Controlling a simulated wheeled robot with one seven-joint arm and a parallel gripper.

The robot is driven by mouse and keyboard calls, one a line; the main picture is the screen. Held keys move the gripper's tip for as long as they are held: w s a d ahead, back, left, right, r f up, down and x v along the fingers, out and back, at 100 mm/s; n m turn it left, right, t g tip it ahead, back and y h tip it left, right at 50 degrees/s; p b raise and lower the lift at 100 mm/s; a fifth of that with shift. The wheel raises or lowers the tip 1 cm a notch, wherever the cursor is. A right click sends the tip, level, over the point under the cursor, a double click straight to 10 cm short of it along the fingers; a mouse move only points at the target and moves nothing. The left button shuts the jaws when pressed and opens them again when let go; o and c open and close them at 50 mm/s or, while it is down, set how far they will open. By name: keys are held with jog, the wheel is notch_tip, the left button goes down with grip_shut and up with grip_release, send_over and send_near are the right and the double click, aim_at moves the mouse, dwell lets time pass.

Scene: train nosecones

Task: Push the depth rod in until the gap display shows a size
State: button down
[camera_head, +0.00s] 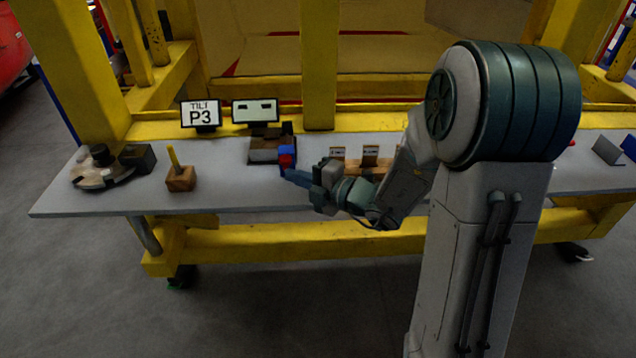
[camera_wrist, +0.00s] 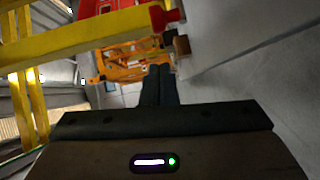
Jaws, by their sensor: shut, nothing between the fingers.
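The gap display (camera_head: 255,110) is a small screen on a stand at the back of the bench; it shows two dashes and no size. In front of it sits a brown and grey block (camera_head: 262,150) with a blue and red part (camera_head: 287,158) at its right side; I cannot tell whether this part is the depth rod. My gripper (camera_head: 290,175) is shut and empty, pointing left, just in front of the blue and red part. I cannot tell if they touch. In the wrist view, the shut fingers (camera_wrist: 159,85) have nothing between them.
A second screen reading "TILI P3" (camera_head: 200,114) stands to the left. A wooden block with a yellow peg (camera_head: 180,178), a dark box (camera_head: 137,158) and a round plate (camera_head: 100,175) lie further left. Wooden holders (camera_head: 370,155) stand behind my wrist. Yellow posts (camera_head: 320,65) rise behind the bench.

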jog(key=shift+w+f, duration=0.15)
jog(key=shift+w, duration=0.7)
jog(key=shift+w+f, duration=0.15)
jog(key=shift+w, duration=0.7)
jog(key=shift+w, duration=0.15)
